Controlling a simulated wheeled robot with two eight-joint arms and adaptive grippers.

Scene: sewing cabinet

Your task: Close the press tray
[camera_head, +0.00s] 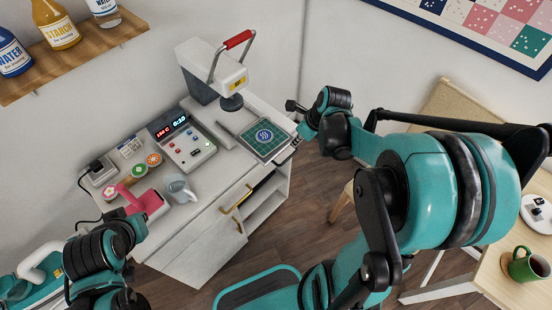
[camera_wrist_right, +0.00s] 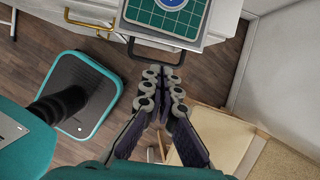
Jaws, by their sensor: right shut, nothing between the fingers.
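The press tray (camera_head: 243,120) sticks out from under the heat press (camera_head: 205,75) on the cabinet top. A green gridded pad with a blue round emblem (camera_head: 265,136) lies on it. In the right wrist view the tray's grey edge (camera_wrist_right: 160,35) is at the top, with a black bar handle (camera_wrist_right: 150,64) on its front. My right gripper (camera_head: 296,141) is at the tray's front end. In the wrist view its fingers (camera_wrist_right: 163,72) are shut and empty, tips close to the handle; I cannot tell whether they touch. My left gripper (camera_head: 138,232) is at the lower left, its fingers unclear.
Bottles stand on a wall shelf (camera_head: 75,50). A table with a green mug (camera_head: 525,265) is at the right.

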